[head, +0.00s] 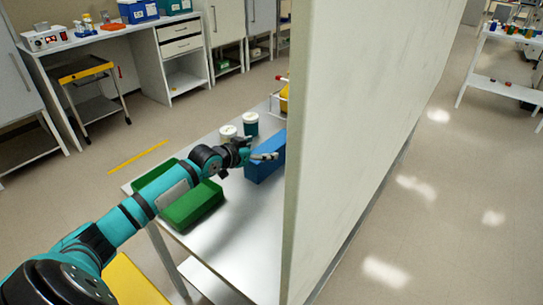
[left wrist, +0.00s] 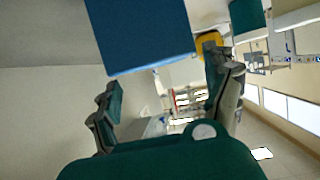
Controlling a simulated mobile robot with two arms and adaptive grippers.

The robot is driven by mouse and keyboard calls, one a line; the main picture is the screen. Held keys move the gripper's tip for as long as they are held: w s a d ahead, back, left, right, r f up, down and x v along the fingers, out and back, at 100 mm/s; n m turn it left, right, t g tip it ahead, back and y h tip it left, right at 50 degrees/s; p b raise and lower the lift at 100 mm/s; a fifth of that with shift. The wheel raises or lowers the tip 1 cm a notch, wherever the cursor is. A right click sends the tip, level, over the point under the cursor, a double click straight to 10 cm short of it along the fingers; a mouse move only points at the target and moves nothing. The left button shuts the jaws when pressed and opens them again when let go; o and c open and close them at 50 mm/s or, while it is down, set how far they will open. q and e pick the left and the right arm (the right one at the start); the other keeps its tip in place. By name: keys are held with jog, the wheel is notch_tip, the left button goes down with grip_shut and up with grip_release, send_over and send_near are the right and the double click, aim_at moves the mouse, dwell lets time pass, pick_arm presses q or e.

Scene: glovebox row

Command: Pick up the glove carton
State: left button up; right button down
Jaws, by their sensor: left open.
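The glove carton, as I take it, is the blue box (head: 266,166) on the white table, close to the pale partition. My left gripper (head: 264,156) reaches in from the left, and its fingertips overlap the box's top in the head view. In the left wrist view the fingers (left wrist: 160,88) are spread apart with nothing held between them. The blue box (left wrist: 140,35) hangs into the top of that view, beyond the fingers; I cannot tell whether they touch it. My right gripper is not in view.
A tall pale partition (head: 365,120) stands at the right end of the white table (head: 235,225). A green tray (head: 192,207) lies under my left forearm. Two lidded jars (head: 228,133) (head: 250,124) stand behind the box. A yellow object (head: 284,98) shows at the partition's edge.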

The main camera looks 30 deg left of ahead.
aim_at(270, 146)
pick_arm(q)
jog(key=x, duration=0.5)
jog(key=shift+w+a+r, duration=0.1)
jog(key=shift+a+r, duration=0.05)
jog(key=shift+r, duration=0.1)
jog(key=shift+c, duration=0.4)
jog(key=c, duration=1.4)
jog(key=shift+r, duration=0.15)
jog(key=shift+c, duration=0.9)
notch_tip(270, 146, up, 10)
